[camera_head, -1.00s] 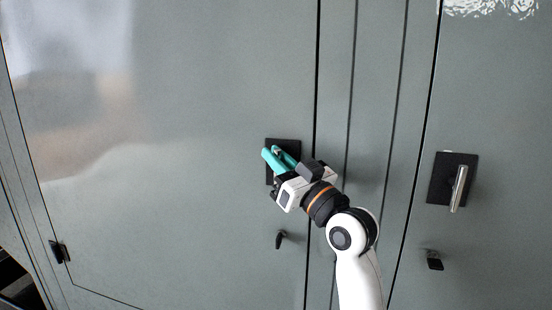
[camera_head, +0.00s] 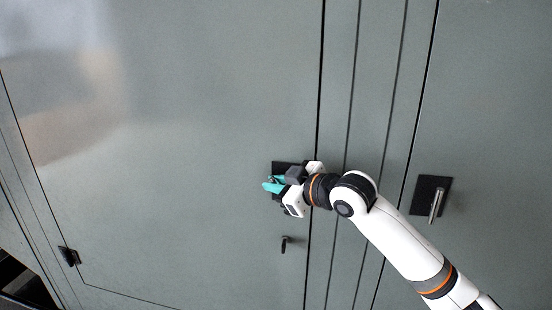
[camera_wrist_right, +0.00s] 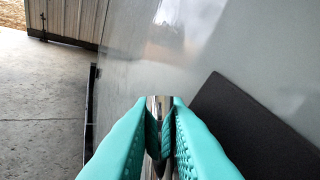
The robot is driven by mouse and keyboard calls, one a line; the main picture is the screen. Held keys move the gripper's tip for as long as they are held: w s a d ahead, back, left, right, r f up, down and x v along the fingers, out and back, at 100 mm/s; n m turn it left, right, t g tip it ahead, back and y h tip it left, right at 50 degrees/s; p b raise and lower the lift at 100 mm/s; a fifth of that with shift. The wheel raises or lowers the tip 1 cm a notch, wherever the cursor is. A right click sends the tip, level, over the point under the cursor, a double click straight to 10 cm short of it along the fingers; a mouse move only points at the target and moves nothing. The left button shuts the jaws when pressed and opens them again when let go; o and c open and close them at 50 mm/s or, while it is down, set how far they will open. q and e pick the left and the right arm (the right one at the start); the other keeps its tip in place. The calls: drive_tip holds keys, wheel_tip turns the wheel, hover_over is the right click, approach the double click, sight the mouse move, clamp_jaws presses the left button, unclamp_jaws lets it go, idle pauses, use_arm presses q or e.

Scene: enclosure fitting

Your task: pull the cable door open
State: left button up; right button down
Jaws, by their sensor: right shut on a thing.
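The large grey door (camera_head: 190,200) fills the left of the head view. Its seams look closed there. A black handle plate (camera_head: 284,167) sits near its right edge, partly covered by my right gripper. My right gripper (camera_head: 272,184), with teal fingers, is at that plate and points left. In the right wrist view, the gripper (camera_wrist_right: 160,130) is shut on a shiny metal handle (camera_wrist_right: 160,103), with the black plate (camera_wrist_right: 245,120) beside it. Most of the handle is hidden by the fingers. My left gripper is in neither view.
A second grey door (camera_head: 490,130) on the right has its own black plate with a metal handle (camera_head: 436,205). A small black latch (camera_head: 285,244) is below the gripped handle. A black fitting (camera_head: 69,256) is at lower left. Concrete floor (camera_wrist_right: 45,110) shows left in the wrist view.

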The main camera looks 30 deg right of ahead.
drive_tip(key=g+h+p, duration=0.1)
drive_tip(key=p, duration=0.2)
drive_tip(key=n+g+h+p, duration=0.1)
drive_tip(key=g+p, duration=0.1)
drive_tip(key=p, duration=0.2)
drive_tip(key=shift+w+a+n, duration=0.2)
drive_tip(key=shift+n, duration=0.1)
drive_tip(key=shift+f+n+g+h+p, duration=0.35)
drive_tip(key=shift+g+h+p, duration=0.15)
drive_tip(key=shift+g, duration=0.2)
drive_tip(key=shift+f+n+g+h, duration=0.25)
drive_tip(key=shift+f+g+h, duration=0.2)
drive_tip(key=shift+g, duration=0.25)
drive_tip(key=shift+a, duration=0.1)
